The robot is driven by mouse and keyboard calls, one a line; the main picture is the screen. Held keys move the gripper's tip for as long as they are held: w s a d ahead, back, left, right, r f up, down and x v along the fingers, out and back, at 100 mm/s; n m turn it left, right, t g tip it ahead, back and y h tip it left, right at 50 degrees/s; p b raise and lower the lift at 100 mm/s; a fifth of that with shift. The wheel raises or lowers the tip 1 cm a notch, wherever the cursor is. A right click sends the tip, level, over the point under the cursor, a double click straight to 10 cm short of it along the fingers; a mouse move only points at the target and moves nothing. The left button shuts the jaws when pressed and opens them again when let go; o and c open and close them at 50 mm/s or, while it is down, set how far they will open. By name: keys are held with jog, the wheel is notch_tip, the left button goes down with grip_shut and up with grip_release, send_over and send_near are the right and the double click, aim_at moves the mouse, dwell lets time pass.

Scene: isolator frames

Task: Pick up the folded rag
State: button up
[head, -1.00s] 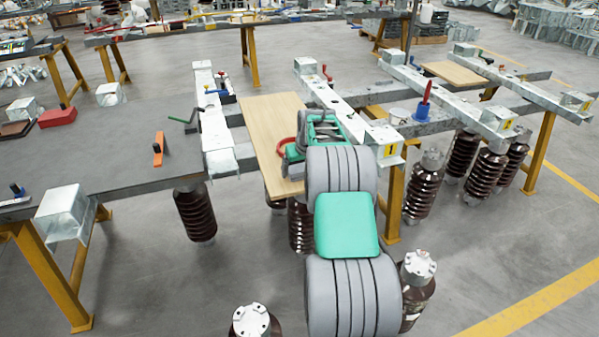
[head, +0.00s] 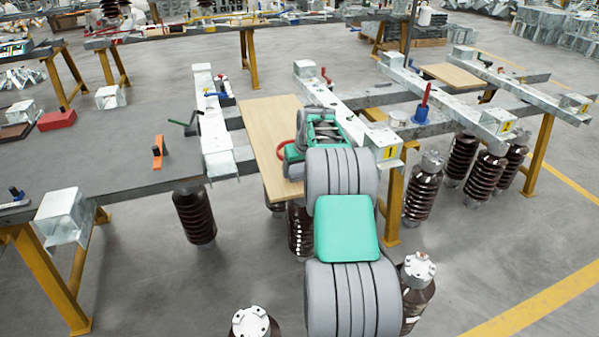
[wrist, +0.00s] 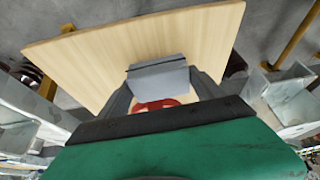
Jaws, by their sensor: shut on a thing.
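The folded rag (wrist: 158,82) shows in the wrist view as a grey, flat-sided bundle with a dark line along its top edge. My gripper (wrist: 160,88) is shut on it, with one dark finger on each side. Pale wood of the board (wrist: 110,45) shows behind and around the rag. I cannot tell whether the rag touches the board. In the head view my own arm hides the gripper's fingers and the rag, above the right part of the wooden board (head: 262,125).
Steel beams (head: 215,130) flank the board. A blue holder with a red handle (head: 423,108) stands to the right. A dark bench (head: 90,150) with an orange clamp (head: 157,152) is at left. Ribbed brown insulators (head: 195,215) stand below. Open floor lies at front left.

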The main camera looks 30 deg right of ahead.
jog(key=s+a+r, duration=0.6)
jog(key=s+r, duration=0.6)
jog(key=shift+s+a, duration=0.15)
jog(key=shift+a, duration=0.25)
